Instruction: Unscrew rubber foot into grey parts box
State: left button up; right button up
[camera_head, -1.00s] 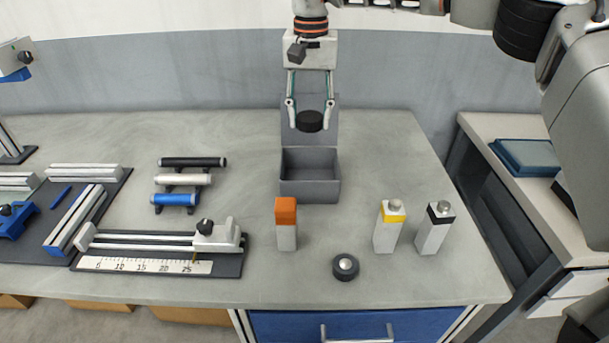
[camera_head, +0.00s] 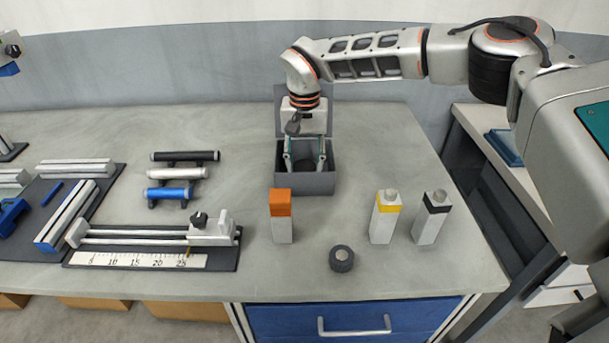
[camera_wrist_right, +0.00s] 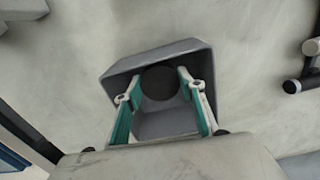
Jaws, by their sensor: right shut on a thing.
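The grey parts box (camera_head: 306,189) stands open on the bench, its lid raised at the back. My right gripper (camera_head: 305,166) reaches down into the box from above. It is shut on the black rubber foot (camera_wrist_right: 159,82), a dark round disc between the fingertips. In the head view the foot is a dark shape low inside the box, partly hidden by the fingers and front wall. The box also shows in the right wrist view (camera_wrist_right: 165,125), around the foot. I cannot tell whether the foot touches the box floor.
An orange-topped block (camera_head: 281,216), a yellow-banded bottle (camera_head: 385,217) and a black-banded bottle (camera_head: 431,218) stand in front. A dark round roll (camera_head: 341,258) lies near the front edge. A splicer with ruler (camera_head: 150,240) and several rods (camera_head: 184,157) are at left.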

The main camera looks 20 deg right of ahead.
aim_at(304, 166)
jog(key=shift+f, duration=1.7)
jog(key=shift+f, duration=0.15)
jog(key=o, duration=1.2)
